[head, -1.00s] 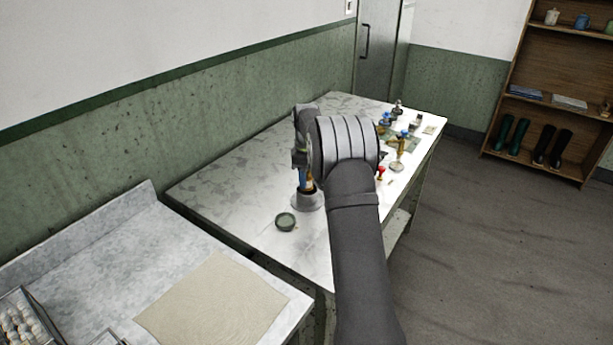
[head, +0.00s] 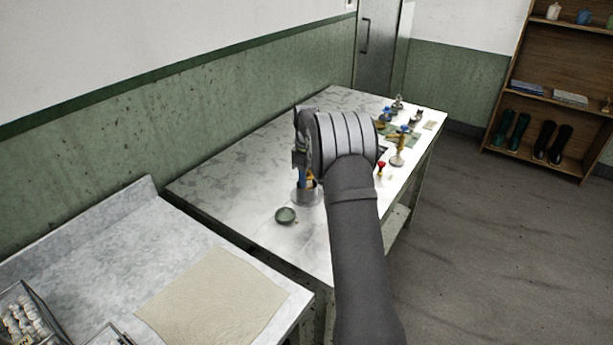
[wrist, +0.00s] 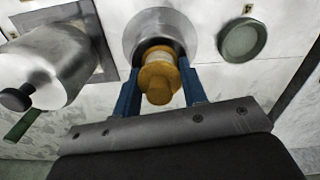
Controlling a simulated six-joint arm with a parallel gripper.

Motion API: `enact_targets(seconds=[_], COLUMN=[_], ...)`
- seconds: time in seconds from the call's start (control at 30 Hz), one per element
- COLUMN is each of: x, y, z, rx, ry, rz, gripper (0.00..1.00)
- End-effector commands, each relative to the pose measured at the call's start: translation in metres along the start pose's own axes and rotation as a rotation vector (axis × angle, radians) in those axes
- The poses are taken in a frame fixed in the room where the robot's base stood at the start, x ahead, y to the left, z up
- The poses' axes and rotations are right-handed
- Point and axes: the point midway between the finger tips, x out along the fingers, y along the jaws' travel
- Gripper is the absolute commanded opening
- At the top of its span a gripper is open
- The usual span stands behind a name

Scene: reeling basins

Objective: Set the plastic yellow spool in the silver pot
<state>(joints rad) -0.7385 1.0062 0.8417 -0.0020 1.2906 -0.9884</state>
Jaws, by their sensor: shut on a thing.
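The yellow spool (wrist: 158,78) is between the two blue fingers of my gripper (wrist: 160,88), which is shut on it. In the wrist view the spool overlaps the mouth of the silver pot (wrist: 139,27), whose round rim shows around its far end. How deep the spool sits in the pot is unclear. In the head view the silver pot (head: 305,197) stands on the marble table right below my gripper (head: 306,182). Only a small bit of the spool shows there beside the blue finger; my wrist hides the rest.
A small green dish (head: 286,216) lies close to the pot, also in the wrist view (wrist: 243,40). A metal vessel with a black knob (wrist: 50,65) stands on the pot's other side. Several small items crowd the table's far right. The table's left part is clear.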

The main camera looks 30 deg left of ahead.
Motion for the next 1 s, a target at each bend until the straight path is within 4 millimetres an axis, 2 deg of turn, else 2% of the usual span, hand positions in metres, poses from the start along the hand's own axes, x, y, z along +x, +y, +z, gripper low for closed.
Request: enact_targets(seconds=[0.67,1.0], x=[0.021,0.022], y=[-0.001,-0.002], z=[0.001,0.001], rx=[0.000,0.000], ry=[-0.004,-0.003], rz=[-0.006,-0.006], gripper=[0.16,0.16])
